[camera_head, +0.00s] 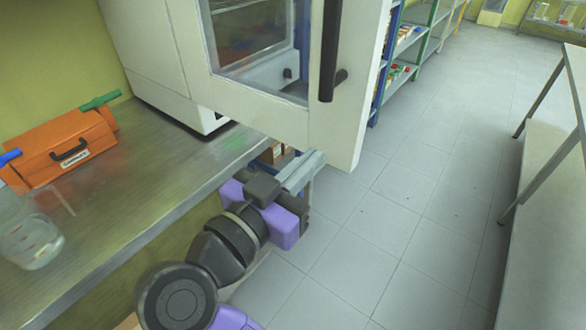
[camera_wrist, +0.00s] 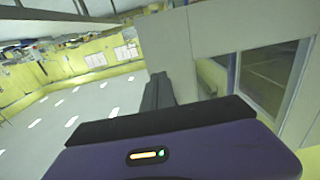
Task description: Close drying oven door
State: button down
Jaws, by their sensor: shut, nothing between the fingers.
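The white drying oven (camera_head: 153,62) stands on the bench at the upper left of the head view. Its door (camera_head: 345,130) stands open, swung out past the bench's front edge, with a glass window (camera_head: 255,40) and a dark upright handle (camera_head: 329,60). My gripper (camera_head: 314,158) is low at the door's bottom edge, below the handle, its fingers shut and empty. In the wrist view the closed fingers (camera_wrist: 157,92) point at the pale door panel (camera_wrist: 200,60), with the window to the right. I cannot tell whether they touch the door.
The metal bench (camera_head: 130,190) carries an orange case (camera_head: 65,150) and a clear glass vessel (camera_head: 30,240) at the left. Shelving (camera_head: 425,40) stands behind the door. The tiled floor (camera_head: 400,220) is clear up to another table (camera_head: 550,190) at the right.

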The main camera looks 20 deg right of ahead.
aim_at(342, 129)
jog(key=p+x, duration=0.1)
jog(key=x, duration=0.5)
jog(key=shift+r, duration=0.1)
jog(key=shift+p+x, duration=0.35)
jog(key=shift+x, duration=0.45)
jog(key=shift+d, duration=0.1)
